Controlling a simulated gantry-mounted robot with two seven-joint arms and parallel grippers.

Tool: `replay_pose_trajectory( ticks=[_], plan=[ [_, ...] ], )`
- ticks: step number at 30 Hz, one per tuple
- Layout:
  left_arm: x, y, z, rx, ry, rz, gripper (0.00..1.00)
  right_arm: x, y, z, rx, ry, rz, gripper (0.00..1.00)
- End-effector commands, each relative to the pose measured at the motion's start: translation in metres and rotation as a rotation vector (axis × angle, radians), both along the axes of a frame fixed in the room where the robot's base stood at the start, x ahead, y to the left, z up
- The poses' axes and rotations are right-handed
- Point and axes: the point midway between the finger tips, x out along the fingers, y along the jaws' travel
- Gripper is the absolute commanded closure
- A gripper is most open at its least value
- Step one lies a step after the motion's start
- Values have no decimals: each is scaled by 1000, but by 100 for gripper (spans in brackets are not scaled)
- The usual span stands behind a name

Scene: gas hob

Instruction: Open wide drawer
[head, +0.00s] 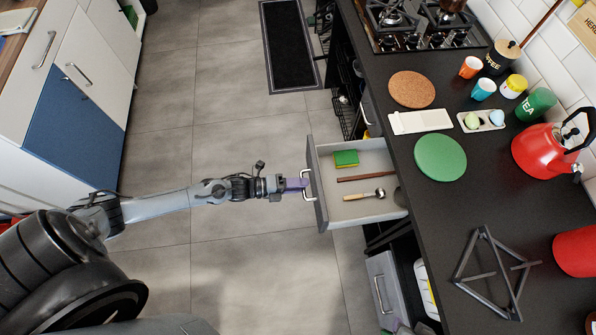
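The drawer (318,205) is pulled out from under the dark counter, with a grey front and a light inside. Its metal handle (306,192) is on the front, facing left. My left gripper (298,184), with purple fingers, is at this handle and looks shut on it. The fingers cover part of the handle. Inside the drawer lie a green and yellow sponge (345,158), a brown stick (361,178) and a spoon with a wooden handle (364,195). My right gripper is not in view.
The counter (440,215) carries a cork mat (411,89), a green round mat (440,157), a red kettle (540,152) and a dark metal stand (490,278). A lower grey drawer front (383,290) shows below. The tiled floor (240,265) left of the drawer is clear.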

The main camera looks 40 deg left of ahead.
Motion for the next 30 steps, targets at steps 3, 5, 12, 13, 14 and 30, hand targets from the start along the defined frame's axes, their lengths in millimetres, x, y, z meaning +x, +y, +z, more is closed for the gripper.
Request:
replay_pose_trajectory(
  ticks=[3,5,12,13,14,30],
  plan=[
    [0,0,0,0,0,0,62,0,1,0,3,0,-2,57],
    [0,0,0,0,0,0,62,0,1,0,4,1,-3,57],
    [-8,8,2,1,1,0,62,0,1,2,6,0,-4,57],
    [-11,10,3,2,2,0,62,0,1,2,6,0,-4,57],
    [-14,13,3,2,4,0,62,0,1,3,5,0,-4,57],
    [-73,65,21,1,2,-1,62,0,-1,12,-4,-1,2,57]
  ],
)
